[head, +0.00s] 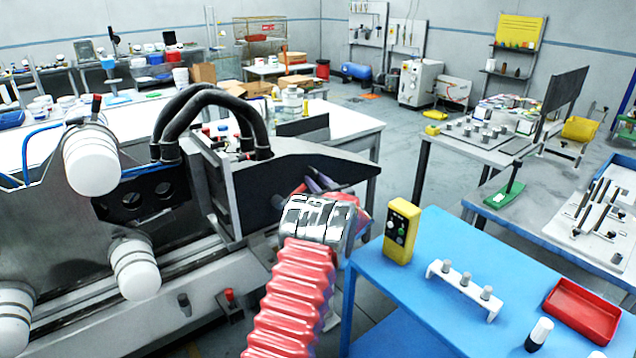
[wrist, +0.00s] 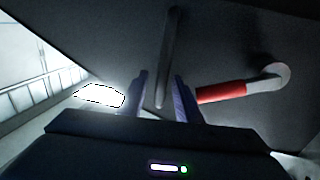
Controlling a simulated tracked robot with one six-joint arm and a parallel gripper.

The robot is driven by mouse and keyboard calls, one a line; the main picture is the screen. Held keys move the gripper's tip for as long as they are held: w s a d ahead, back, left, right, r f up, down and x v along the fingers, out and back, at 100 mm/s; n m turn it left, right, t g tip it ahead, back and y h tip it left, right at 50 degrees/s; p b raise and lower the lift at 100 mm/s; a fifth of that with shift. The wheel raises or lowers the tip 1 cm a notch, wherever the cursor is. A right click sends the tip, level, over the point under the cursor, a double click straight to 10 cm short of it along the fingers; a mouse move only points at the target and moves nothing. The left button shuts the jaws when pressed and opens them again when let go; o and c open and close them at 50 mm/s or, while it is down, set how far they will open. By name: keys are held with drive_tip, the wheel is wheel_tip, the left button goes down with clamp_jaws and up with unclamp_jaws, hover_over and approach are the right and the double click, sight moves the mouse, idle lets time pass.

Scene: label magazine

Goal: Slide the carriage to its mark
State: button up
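A large grey machine fills the left of the head view. Its dark wedge-shaped part (head: 285,172), possibly the carriage, reaches toward my gripper. My gripper (head: 320,182) is close to it, partly hidden by my wrist. In the wrist view my gripper (wrist: 160,98) has its two purple fingers apart. A slim grey bar (wrist: 170,50) on a dark surface lines up with the gap between them; I see no finger touching it. A red-sleeved handle (wrist: 222,93) with a grey bent end is just right of the right finger. I cannot make out the mark.
A blue table (head: 440,262) stands at the right with a yellow button box (head: 402,231), a white peg rack (head: 463,288) and a red tray (head: 582,312). White rounded machine parts (head: 93,160) stick out at the left. Floor shows between the machine and blue table.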

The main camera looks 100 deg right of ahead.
drive_tip(key=shift+s, duration=0.1)
drive_tip(key=v, duration=1.3)
drive_tip(key=shift+a, duration=0.4)
drive_tip(key=shift+c, duration=0.2)
